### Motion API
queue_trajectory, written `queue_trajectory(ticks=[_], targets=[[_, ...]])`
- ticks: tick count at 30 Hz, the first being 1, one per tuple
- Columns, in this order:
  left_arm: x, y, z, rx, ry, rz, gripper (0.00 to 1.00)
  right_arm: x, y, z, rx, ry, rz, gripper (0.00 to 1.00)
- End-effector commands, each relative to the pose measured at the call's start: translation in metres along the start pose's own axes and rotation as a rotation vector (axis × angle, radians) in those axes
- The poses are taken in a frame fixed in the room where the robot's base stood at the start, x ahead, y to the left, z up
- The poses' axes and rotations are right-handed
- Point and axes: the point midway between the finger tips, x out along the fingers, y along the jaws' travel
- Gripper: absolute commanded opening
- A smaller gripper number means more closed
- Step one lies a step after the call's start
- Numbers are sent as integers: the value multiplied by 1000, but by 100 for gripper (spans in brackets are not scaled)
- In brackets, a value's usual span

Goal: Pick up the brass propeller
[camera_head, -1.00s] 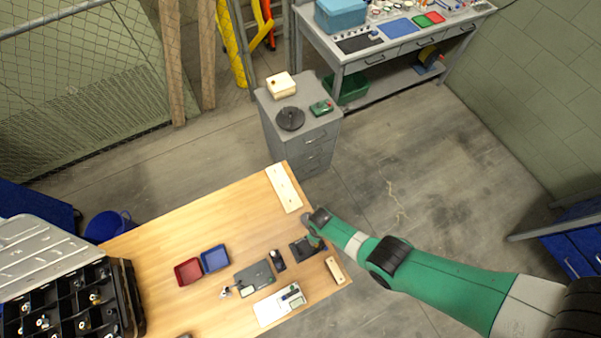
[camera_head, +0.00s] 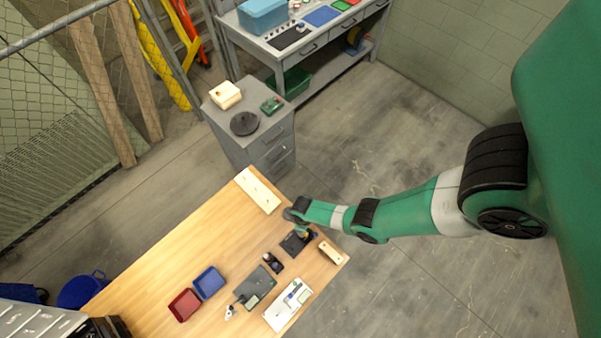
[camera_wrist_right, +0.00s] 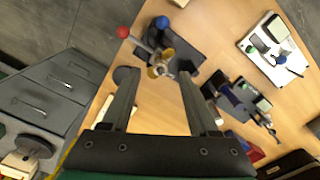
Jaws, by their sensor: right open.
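The brass propeller (camera_wrist_right: 160,64) shows in the right wrist view, a small gold-coloured bladed part at a dark grey bracket or stand (camera_wrist_right: 185,62) near the table edge. A rod with a red ball (camera_wrist_right: 123,31) and a blue ball (camera_wrist_right: 162,22) are close by it. My right gripper (camera_wrist_right: 158,76) is open and empty, its two fingers apart with the propeller showing between and just beyond the tips. I cannot tell the remaining height. In the head view my right gripper (camera_head: 303,232) is over the stand, which it partly hides. My left gripper is out of view.
The wooden table (camera_head: 180,250) holds a red tray (camera_head: 185,304), a blue tray (camera_head: 209,282), a grey device (camera_head: 254,287), a white board (camera_head: 287,305), a wooden block (camera_head: 330,252) and a pale plank (camera_head: 258,190). A grey drawer cabinet (camera_head: 255,140) stands beyond it.

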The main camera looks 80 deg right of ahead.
Motion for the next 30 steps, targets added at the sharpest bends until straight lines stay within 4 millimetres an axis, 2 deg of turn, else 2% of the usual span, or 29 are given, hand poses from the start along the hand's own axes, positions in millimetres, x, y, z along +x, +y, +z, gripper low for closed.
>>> queue_trajectory(ticks=[1,4,12,22,30], targets=[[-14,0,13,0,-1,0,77,20,0,0,2,0,0,60],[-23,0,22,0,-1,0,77,32,1,1,5,-1,0,60],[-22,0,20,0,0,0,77,30,1,1,5,0,0,60],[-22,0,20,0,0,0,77,30,1,1,5,0,0,1],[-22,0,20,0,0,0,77,30,1,1,5,0,0,0]])
